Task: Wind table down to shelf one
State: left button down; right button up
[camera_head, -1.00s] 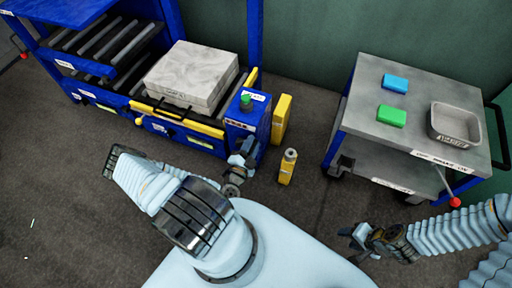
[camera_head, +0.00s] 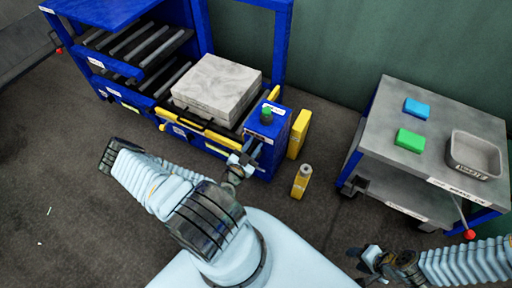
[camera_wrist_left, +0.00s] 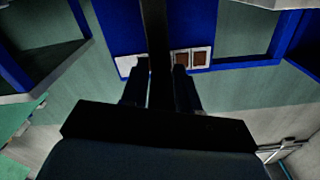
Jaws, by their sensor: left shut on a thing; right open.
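The blue press (camera_head: 225,150) stands at the upper left, with a pale grey block (camera_head: 217,85) on its table level in front of rollers. A blue control box (camera_head: 266,132) with a green knob is at its right front corner. My left gripper (camera_head: 243,165) is at the front of this box. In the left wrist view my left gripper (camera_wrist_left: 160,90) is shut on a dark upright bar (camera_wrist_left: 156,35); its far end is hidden. My right gripper (camera_head: 366,262) is open and empty over the floor at lower right.
A grey trolley (camera_head: 385,150) at right carries a blue block (camera_head: 417,108), a green block (camera_head: 410,140) and a grey tray (camera_head: 474,172). A yellow bottle (camera_head: 301,182) stands on the floor between press and trolley. A red-knobbed lever (camera_head: 468,232) sticks out from the trolley.

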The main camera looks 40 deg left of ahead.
pick_arm(q)
jog(key=shift+s+a+f, duration=0.1)
jog(key=shift+a+f, duration=0.1)
jog(key=shift+a, duration=0.25)
jog(key=c, duration=1)
grip_release()
jog(key=shift+o, duration=0.2)
jog(key=shift+d, duration=0.15)
jog(key=shift+s, duration=0.1)
jog(key=b+v, duration=0.1)
jog(key=v, duration=1.2)
jog(key=shift+s+d, duration=0.15)
jog(key=shift+s, duration=0.1)
